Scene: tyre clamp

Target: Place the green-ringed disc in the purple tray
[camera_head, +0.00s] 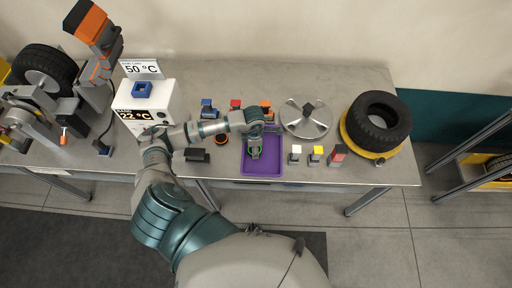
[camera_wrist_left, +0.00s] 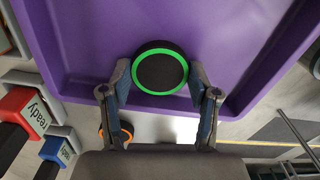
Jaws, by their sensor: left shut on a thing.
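The green-ringed disc (camera_wrist_left: 160,68) is black with a bright green rim. In the left wrist view it sits between the fingertips of my left gripper (camera_wrist_left: 157,80), which is shut on its sides. In the head view my left gripper (camera_head: 255,150) points down over the purple tray (camera_head: 262,168), and a bit of the disc's green ring (camera_head: 255,153) shows under it. The tray's purple floor (camera_wrist_left: 240,40) fills the area behind the disc in the wrist view. I cannot tell whether the disc touches the tray floor. My right gripper is not in view.
An orange-ringed disc (camera_head: 221,138) lies left of the tray. Red, blue and orange blocks stand in holders behind it. White, yellow and red blocks stand right of the tray. A metal wheel disc (camera_head: 306,117) and a tyre (camera_head: 378,122) on a yellow base stand farther right.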

